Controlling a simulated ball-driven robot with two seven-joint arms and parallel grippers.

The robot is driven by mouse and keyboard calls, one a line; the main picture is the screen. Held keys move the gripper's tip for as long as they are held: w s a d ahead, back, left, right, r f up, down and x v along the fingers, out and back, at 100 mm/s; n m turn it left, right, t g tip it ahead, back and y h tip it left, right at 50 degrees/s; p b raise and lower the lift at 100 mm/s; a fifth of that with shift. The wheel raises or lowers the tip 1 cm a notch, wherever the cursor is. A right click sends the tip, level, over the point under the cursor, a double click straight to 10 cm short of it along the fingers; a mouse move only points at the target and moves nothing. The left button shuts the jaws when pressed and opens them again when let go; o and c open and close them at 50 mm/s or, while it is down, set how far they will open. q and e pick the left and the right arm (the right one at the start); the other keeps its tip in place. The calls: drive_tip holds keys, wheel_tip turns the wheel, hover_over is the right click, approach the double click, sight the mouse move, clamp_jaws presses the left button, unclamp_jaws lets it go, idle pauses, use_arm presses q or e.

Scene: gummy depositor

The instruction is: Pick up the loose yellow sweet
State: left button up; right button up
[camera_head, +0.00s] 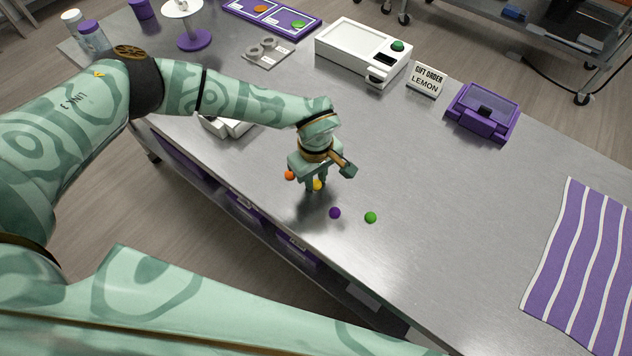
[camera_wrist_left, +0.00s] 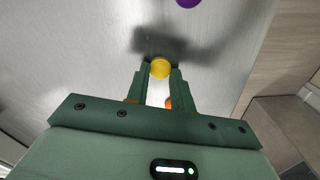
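The yellow sweet (camera_head: 318,185) is a small round ball low between the fingers of my left gripper (camera_head: 316,186), near the front edge of the steel table. In the left wrist view the yellow sweet (camera_wrist_left: 160,68) sits between the two fingertips of the left gripper (camera_wrist_left: 160,72) and nearly fills the gap. I cannot tell whether the fingers press on it, or whether it still rests on the table. My right gripper is not in view.
An orange sweet (camera_head: 290,175) lies close beside the left gripper. A purple sweet (camera_head: 335,213) and a green sweet (camera_head: 370,217) lie to the right. A white machine (camera_head: 350,47), a lemon order sign (camera_head: 425,80) and a purple box (camera_head: 483,112) stand farther back. Table space right of the sweets is clear.

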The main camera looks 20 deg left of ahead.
use_arm(q)
drive_tip(key=shift+c, duration=1)
